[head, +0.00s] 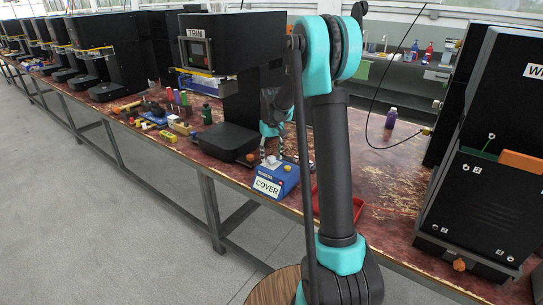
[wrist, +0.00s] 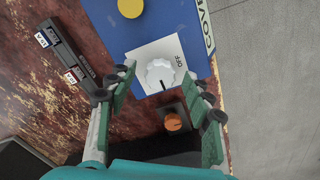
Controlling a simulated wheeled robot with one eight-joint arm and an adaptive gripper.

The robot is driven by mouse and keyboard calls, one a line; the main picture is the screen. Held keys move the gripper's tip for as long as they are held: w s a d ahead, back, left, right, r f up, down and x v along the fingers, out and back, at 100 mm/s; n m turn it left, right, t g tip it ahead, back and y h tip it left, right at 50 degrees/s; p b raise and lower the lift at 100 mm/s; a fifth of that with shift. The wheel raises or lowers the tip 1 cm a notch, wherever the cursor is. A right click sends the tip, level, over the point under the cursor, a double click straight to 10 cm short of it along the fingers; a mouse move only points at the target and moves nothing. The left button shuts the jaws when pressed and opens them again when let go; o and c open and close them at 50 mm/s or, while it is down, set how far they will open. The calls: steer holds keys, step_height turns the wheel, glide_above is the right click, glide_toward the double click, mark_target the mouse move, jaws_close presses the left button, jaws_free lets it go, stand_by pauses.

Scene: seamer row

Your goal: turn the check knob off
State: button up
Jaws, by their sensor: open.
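A blue box (head: 276,181) labelled COVER stands on the worn red bench; its top also shows in the wrist view (wrist: 112,28). On it a white round knob (wrist: 159,74) sits on a light plate printed OFF to one side; a dark mark shows at the knob's edge. An orange knob (wrist: 172,122) sits on a small dark box beside it. I can read no label saying CHECK. My gripper (wrist: 158,82) is open and empty, its fingers either side of the white knob in the wrist view; contact cannot be told. In the head view my gripper (head: 273,150) is above the blue box.
A yellow button (wrist: 130,7) is on the blue box. A dark strip with small labels (wrist: 66,54) lies beside it. The black TRIM machine (head: 235,45) stands left, another black machine (head: 485,150) right. A red tray (head: 325,205) and a purple bottle (head: 391,118) are on the bench.

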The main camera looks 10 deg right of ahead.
steer(key=c, duration=1.1)
steer(key=shift+c, duration=0.2)
steer(key=shift+n, duration=0.3)
steer(key=n, duration=0.8)
steer(key=shift+n, duration=0.4)
steer(key=n, duration=0.4)
steer(key=shift+n, duration=2.2)
